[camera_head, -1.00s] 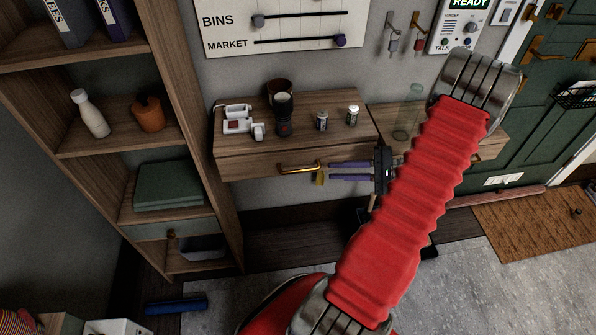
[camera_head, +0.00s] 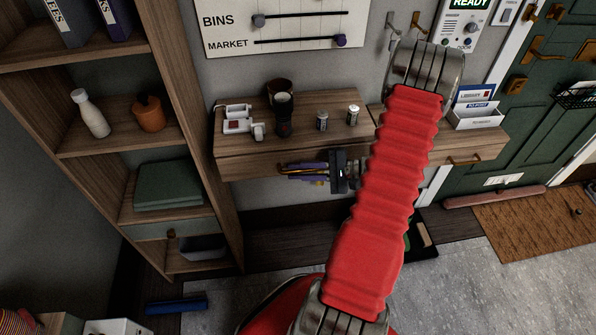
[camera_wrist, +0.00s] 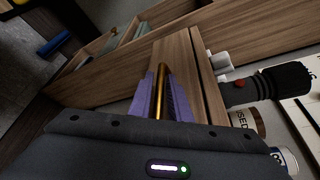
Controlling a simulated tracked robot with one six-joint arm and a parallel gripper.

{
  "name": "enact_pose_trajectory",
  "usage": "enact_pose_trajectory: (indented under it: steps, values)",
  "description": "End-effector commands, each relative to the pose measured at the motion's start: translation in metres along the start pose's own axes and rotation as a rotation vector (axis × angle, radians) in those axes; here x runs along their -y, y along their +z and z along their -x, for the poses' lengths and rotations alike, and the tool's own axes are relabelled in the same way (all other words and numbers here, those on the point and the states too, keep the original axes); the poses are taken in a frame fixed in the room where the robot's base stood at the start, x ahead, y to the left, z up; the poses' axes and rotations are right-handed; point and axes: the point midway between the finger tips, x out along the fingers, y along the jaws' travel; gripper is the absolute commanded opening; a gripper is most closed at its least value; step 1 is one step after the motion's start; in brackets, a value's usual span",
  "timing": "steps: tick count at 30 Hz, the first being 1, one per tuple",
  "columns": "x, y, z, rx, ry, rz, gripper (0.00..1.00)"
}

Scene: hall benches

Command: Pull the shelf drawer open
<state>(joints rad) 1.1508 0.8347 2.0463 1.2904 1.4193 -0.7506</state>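The wooden wall shelf (camera_head: 268,140) has a drawer (camera_head: 235,168) under its left half. Its front lies flush, with no gap visible. The drawer's brass handle (camera_head: 292,176) is mostly hidden behind my gripper (camera_head: 303,172) in the head view. In the wrist view, the brass handle (camera_wrist: 160,92) runs between the two purple fingers of my gripper (camera_wrist: 163,85), close to the drawer front (camera_wrist: 178,58). The fingers look open, one on each side of the bar. I cannot tell whether either finger touches it.
A flashlight (camera_head: 283,112), a white item (camera_head: 238,122) and small cans (camera_head: 352,114) stand on the shelf top. A second brass handle (camera_head: 463,160) is at the right. A tall bookcase (camera_head: 190,130) stands close on the left. The floor (camera_head: 250,297) below is mostly clear.

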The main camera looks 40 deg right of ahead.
Motion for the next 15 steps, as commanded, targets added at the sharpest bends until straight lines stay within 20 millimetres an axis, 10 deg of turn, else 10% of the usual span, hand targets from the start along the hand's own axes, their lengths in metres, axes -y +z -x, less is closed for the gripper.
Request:
enact_pose_trajectory:
  steps: [15]
  values:
    - [-0.0002, -0.0002, 0.0000, -0.001, 0.000, 0.000, 0.00]
